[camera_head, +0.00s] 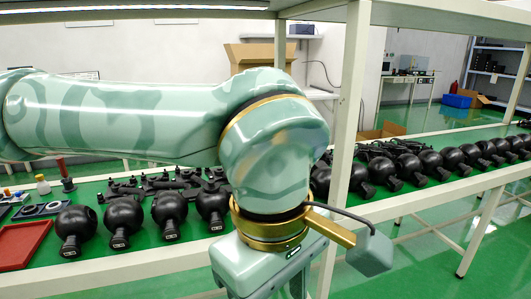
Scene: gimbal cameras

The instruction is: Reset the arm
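My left arm (120,117) comes in from the left, pale green with a darker pattern. It bends down at a large joint in the middle of the view. Its gripper body (262,272) hangs below a gold wrist ring at the bottom edge, in front of the workbench. The fingertips are cut off by the frame, so I cannot see whether it is open or shut. A small block (370,252) on a gold bracket sticks out to the right of the wrist. My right gripper is not in view.
Several black round gimbal cameras (122,217) stand in rows on the green bench (95,258), which has a white frame. A white post (350,125) rises close to my wrist. A red tray (22,240) lies at the left. Green floor (430,255) is clear at the lower right.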

